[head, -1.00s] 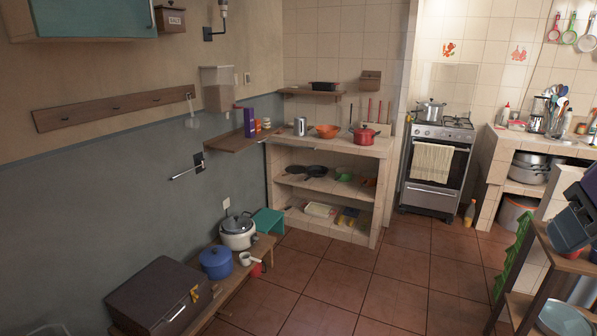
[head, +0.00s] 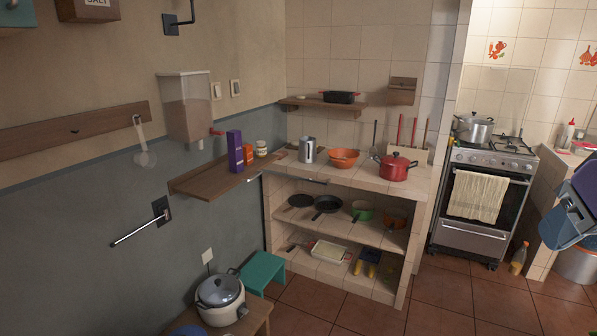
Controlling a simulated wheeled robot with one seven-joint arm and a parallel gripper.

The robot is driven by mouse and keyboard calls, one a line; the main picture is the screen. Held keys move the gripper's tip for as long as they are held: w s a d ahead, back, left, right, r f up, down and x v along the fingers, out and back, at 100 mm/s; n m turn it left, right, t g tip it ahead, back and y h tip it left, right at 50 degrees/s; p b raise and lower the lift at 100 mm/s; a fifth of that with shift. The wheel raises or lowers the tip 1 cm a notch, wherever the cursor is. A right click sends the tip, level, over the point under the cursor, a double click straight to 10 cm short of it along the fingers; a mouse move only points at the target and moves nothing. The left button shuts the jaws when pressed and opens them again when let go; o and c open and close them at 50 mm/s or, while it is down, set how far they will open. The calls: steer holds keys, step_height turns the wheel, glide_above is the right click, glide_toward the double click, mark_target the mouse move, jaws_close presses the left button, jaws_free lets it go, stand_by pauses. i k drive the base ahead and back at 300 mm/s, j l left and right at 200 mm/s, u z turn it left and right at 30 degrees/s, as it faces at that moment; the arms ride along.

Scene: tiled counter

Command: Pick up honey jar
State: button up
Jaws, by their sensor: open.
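A small jar with a pale lid (head: 262,149) stands upright on the wooden wall shelf (head: 205,182), at its far right end beside an orange box. It may be the honey jar, but it is too small to read a label. Nothing touches it from my side. My gripper's fingers are not visible.
A purple box (head: 235,151) and an orange box (head: 248,154) stand left of the jar. The tiled counter (head: 345,172) holds a metal canister (head: 308,150), an orange bowl (head: 344,158) and a red pot (head: 395,167). A teal stool (head: 263,271) and a white cooker (head: 220,300) stand below.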

mark_target(260, 148)
steer(key=i+z, duration=0.1)
steer(key=i, duration=1.5)
steer(key=i+u, duration=0.5)
steer(key=i+l+u, duration=0.2)
steer(key=u, duration=0.3)
steer(key=i+l+u, duration=0.8)
steer(key=u, duration=0.15)
steer(key=i+l+u, duration=0.2)
steer(key=l+u, duration=0.25)
